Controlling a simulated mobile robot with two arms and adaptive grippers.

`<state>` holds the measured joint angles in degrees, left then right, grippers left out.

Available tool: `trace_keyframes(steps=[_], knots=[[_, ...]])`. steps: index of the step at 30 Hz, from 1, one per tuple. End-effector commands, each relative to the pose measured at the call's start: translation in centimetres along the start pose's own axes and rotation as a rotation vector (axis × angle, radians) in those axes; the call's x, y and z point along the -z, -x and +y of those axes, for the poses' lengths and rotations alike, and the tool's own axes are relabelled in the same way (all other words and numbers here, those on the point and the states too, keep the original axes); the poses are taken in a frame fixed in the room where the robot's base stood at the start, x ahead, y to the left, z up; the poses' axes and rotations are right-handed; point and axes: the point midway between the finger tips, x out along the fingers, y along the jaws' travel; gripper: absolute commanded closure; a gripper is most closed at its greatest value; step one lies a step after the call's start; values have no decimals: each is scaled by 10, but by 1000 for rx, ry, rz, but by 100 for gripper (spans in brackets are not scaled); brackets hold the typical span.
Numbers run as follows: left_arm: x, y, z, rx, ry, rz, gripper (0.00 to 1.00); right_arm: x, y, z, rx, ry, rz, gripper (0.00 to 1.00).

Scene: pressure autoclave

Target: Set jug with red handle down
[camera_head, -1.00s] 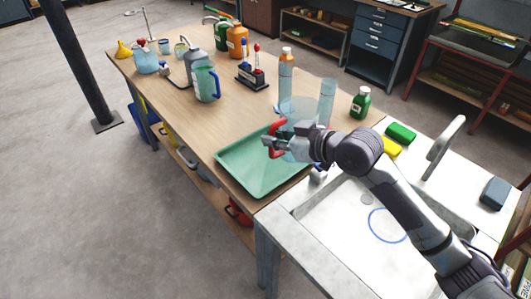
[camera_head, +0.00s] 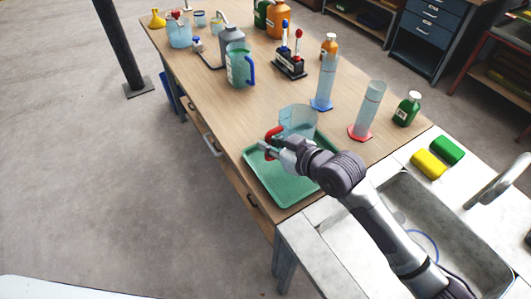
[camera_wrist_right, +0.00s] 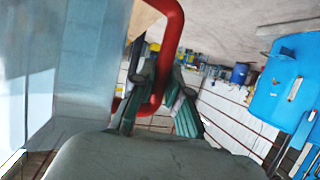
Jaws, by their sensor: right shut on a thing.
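The jug with red handle (camera_head: 299,121) is clear and stands upright over the green tray (camera_head: 284,193); whether its base touches the tray is hidden by my arm. My right gripper (camera_head: 272,147) is shut on its red handle, at the jug's left side. In the right wrist view the red handle (camera_wrist_right: 171,45) passes between the fingers of my right gripper (camera_wrist_right: 158,108), with the clear jug wall (camera_wrist_right: 70,70) at the left. My left gripper is not in view.
Two clear cylinders, one with a blue base (camera_head: 325,85) and one with a red base (camera_head: 368,108), stand behind the jug. A green bottle (camera_head: 406,109) is to the right. A blue-handled jug (camera_head: 238,66) stands farther back. The sink (camera_head: 420,215) adjoins the table. Bare wood lies left of the cylinders.

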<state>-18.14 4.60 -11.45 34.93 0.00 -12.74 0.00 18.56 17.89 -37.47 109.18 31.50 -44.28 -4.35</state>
Motion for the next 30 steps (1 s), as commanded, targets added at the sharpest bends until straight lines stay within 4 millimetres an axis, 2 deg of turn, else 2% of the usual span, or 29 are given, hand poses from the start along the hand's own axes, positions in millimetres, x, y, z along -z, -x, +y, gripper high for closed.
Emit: trace_keyframes(steps=[3,6,10,15,26,27,30], knots=[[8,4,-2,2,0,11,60,-5,-6,-12,-1,-2,-1,100],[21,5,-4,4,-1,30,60,-9,-10,-15,-2,0,0,100],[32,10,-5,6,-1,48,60,-28,-16,-15,-2,-1,-5,100],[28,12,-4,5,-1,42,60,-43,-23,-14,-2,0,0,100],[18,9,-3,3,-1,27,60,-48,-25,-14,-2,2,0,100],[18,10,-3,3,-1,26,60,-48,-25,-14,-2,1,-1,82],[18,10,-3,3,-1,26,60,-47,-25,-14,-2,1,-1,66]])
